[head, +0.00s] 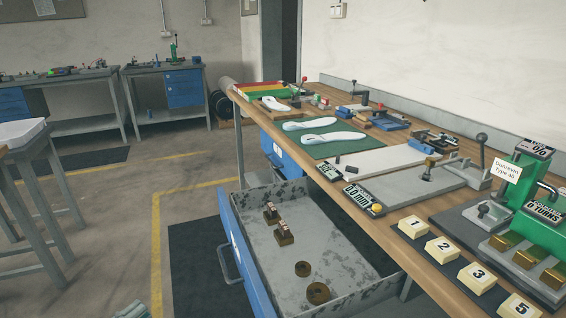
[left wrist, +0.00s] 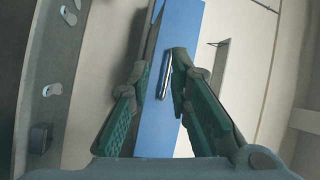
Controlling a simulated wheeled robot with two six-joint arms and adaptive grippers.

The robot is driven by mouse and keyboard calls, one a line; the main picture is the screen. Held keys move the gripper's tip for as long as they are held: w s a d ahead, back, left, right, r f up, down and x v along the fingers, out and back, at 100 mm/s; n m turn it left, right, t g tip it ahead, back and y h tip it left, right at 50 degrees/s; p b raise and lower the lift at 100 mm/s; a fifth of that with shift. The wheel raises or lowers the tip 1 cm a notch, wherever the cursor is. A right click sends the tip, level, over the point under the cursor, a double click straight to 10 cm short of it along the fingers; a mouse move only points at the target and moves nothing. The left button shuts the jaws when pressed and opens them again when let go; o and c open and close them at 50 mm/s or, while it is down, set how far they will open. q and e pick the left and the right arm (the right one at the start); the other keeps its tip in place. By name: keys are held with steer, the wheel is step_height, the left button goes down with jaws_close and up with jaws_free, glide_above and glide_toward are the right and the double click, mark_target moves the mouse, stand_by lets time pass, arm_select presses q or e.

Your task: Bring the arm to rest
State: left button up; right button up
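My left gripper (head: 130,310) shows only as a small piece at the bottom edge of the head view, left of the open drawer. In the left wrist view the left gripper (left wrist: 158,72) has its two green-padded fingers apart, with nothing held between them. The blue drawer front (head: 238,255) and its metal handle (head: 229,262) stand to the right of the gripper in the head view. In the left wrist view the handle (left wrist: 166,76) appears between the fingertips, beyond them and apart as far as I can tell. My right gripper is not in view.
The drawer (head: 335,238) is pulled out under the wooden bench (head: 408,262) and holds several small brass-coloured parts. White insoles (head: 333,137) lie on a green mat (head: 300,150) on the bench. A grey-topped table (head: 20,132) stands at left. Floor between is clear.

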arm_select(q)
steer(key=w+a+f+n+t+y+p, duration=0.1)
steer(key=a+f+n+y+p, duration=0.1)
steer(key=a+f+n+y, duration=0.45)
steer(key=s+a+f+n+g+y+p, duration=0.4)
steer(key=s+f+n+g+y+p, duration=0.3)
steer(key=s+f+n, duration=0.45)
steer(key=s+d+f+n+g+p, duration=0.1)
steer(key=s+d+f+g+p, duration=0.25)
steer(key=s, duration=0.55)
steer(key=s+d+f+n+g+p, duration=0.1)
steer(key=s+d+f+g+p, duration=0.2)
steer(key=s, duration=0.6)
steer(key=s+d+r+n+g+h+p, duration=0.1)
steer(key=s+d+p, duration=0.2)
steer(key=s+d, duration=0.7)
steer(key=shift+s+r+g, duration=0.15)
steer(key=shift+s+g, duration=0.2)
steer(key=shift+s, duration=0.2)
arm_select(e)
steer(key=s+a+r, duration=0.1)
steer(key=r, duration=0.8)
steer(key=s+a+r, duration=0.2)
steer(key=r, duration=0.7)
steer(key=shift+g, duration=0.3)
arm_select(q)
steer(key=shift+h, duration=0.25)
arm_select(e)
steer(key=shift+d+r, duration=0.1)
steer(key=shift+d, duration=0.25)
